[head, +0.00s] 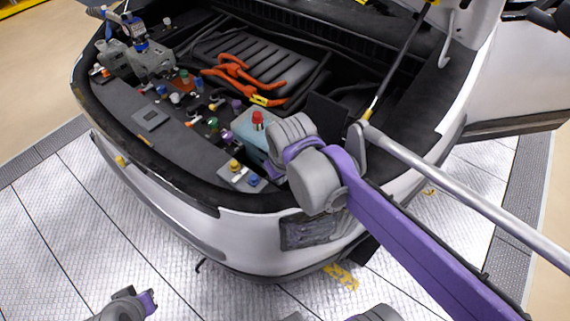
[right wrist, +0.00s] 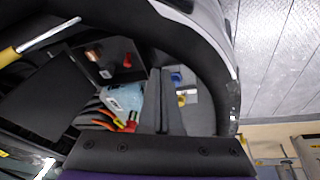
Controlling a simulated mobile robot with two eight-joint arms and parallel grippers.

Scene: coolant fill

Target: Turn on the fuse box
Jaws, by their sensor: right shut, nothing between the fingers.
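A pale blue box (head: 256,133) with a red knob (head: 258,119) on top stands at the front of the car's open engine bay; I take it for the fuse box. In the right wrist view the blue box (right wrist: 122,97) lies left of the fingers, partly hidden. My right gripper (head: 273,171) is beside the box's right front side, mostly hidden behind my grey wrist joint. In the right wrist view its fingers (right wrist: 160,72) are together with nothing between them. I cannot tell whether they touch the box. My left gripper is not visible; only a grey and purple arm part shows low left.
A panel (head: 240,179) with yellow and blue knobs sits just in front of the box. Several coloured caps and orange cables (head: 238,75) lie further left and back. A hood strut (head: 395,70) rises at the right. The floor before the bumper is clear.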

